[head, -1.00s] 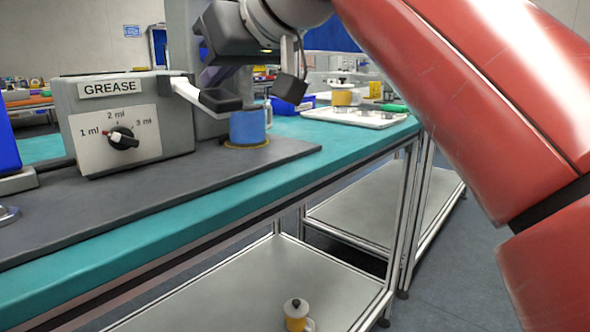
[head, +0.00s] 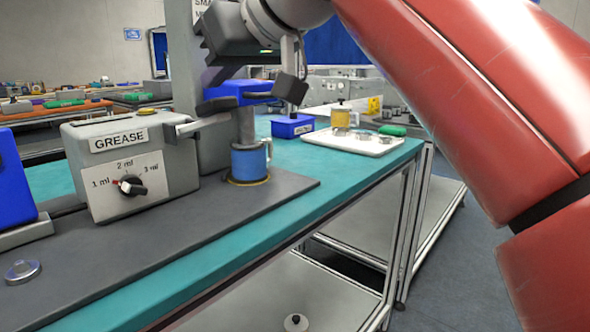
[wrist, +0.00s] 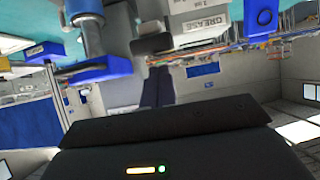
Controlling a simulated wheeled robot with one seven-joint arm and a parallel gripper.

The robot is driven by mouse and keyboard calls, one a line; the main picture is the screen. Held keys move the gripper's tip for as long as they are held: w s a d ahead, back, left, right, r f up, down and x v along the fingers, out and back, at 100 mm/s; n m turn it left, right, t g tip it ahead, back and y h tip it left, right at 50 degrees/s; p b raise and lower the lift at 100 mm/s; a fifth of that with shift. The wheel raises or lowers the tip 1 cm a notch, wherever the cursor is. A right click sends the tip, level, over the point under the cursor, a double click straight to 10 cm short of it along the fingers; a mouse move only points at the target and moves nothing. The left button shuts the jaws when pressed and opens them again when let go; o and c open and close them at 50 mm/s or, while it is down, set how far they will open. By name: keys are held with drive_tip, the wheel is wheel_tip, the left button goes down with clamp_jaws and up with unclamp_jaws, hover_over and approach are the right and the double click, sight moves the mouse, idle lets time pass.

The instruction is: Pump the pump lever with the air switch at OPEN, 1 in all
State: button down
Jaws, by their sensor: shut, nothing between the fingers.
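The grey grease dispenser (head: 131,163) stands on the bench mat, with a GREASE label and a dial (head: 131,186) marked 1, 2 and 3 ml. The dial's red mark is on the 1 ml side. The pump lever (head: 203,123) comes off its right side and slopes up to a black handle (head: 216,105), also in the wrist view (wrist: 152,44). My gripper (head: 209,82) is shut and empty, just above the handle; I cannot tell if they touch. Its dark fingers show in the wrist view (wrist: 157,88). I cannot make out the air switch.
The front mat is mostly clear.

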drive_tip(key=shift+r+p, duration=0.4)
drive_tip(key=shift+r, duration=1.6)
